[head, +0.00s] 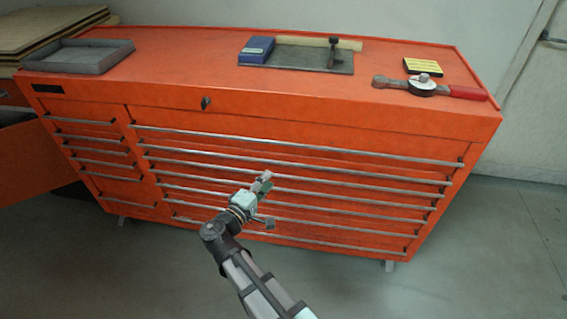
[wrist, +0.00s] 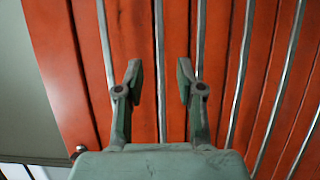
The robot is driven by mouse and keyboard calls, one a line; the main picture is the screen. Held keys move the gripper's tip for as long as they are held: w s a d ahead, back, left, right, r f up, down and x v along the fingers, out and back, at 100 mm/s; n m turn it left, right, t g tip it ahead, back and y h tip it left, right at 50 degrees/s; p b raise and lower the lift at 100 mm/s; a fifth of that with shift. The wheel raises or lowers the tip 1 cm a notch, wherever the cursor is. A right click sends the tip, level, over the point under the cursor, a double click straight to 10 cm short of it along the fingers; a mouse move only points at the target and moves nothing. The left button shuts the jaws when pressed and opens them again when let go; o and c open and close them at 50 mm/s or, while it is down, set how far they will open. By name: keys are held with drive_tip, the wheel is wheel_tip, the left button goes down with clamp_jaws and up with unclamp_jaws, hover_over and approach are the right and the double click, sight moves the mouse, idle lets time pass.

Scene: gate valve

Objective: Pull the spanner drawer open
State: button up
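The orange tool chest (head: 310,115) has a wide bank of drawers on the right and a narrow bank on the left, each with a long metal bar handle. All these drawers look shut. No label shows which one is the spanner drawer. My gripper (head: 267,200) is in front of the wide bank, left of its middle, at the lower drawers. In the wrist view my gripper (wrist: 159,72) is open, its fingers on either side of one bar handle (wrist: 159,30). Whether the fingers touch the drawer front or handle cannot be told.
On the chest top are a grey tray (head: 80,57), a blue box (head: 257,50) on a dark plate, a yellow-black block (head: 424,66) and a red-handled tool (head: 430,87). An orange panel (head: 28,160) juts out at left. The floor (head: 480,250) at right is clear.

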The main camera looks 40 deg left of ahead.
sight(283, 164)
drive_tip(key=w, duration=0.9)
drive_tip(key=shift+w+a, duration=0.3)
drive_tip(key=shift+w, duration=0.1)
clamp_jaws()
